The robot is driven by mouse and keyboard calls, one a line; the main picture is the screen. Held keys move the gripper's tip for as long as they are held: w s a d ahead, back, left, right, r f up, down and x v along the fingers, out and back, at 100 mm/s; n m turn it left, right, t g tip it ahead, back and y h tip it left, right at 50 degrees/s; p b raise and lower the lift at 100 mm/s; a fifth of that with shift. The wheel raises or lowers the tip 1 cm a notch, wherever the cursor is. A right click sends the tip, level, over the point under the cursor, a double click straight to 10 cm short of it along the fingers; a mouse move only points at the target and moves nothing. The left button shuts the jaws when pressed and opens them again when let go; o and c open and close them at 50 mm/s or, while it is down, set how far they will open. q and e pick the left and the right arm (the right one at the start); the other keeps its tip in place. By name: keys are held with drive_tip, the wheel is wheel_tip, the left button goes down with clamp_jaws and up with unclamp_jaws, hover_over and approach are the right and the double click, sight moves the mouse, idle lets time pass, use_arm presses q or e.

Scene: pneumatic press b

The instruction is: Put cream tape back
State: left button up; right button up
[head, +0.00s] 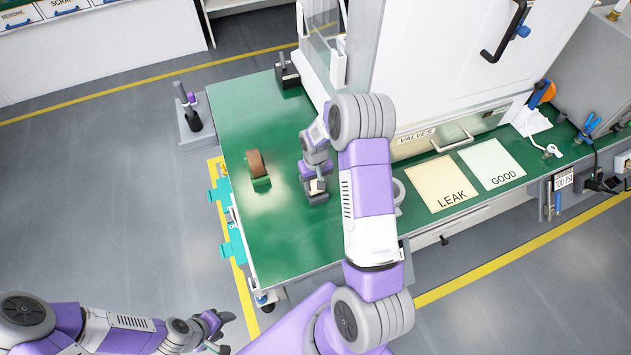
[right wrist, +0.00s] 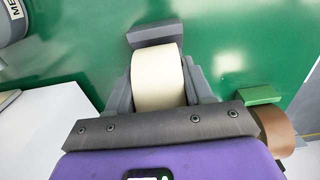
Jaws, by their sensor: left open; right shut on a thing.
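The cream tape (right wrist: 158,78) is a wide pale roll between the grey fingers of my right gripper (right wrist: 158,88) in the right wrist view. A grey block (right wrist: 152,30) sits against its far end; it looks like a holder for the roll. In the head view my right gripper (head: 316,188) is shut on the tape, low over the green bench top (head: 290,240); only a sliver of the tape shows. I cannot tell whether the block rests on the bench. My left gripper (head: 218,330) is open and empty, off the bench at lower left.
A brown tape roll (head: 256,163) on a green holder (head: 261,184) stands left of my right gripper. The white press (head: 440,50) rises behind. LEAK (head: 442,184) and GOOD (head: 492,163) mats lie right. The bench's front left is clear.

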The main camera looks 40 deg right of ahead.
drive_tip(key=o, duration=1)
drive_tip(key=shift+f, duration=0.1)
wheel_tip(320, 180, up, 7)
drive_tip(key=shift+w+a+r+p, duration=0.1)
drive_tip(key=shift+w+r+p, duration=0.1)
drive_tip(key=shift+p, duration=0.5)
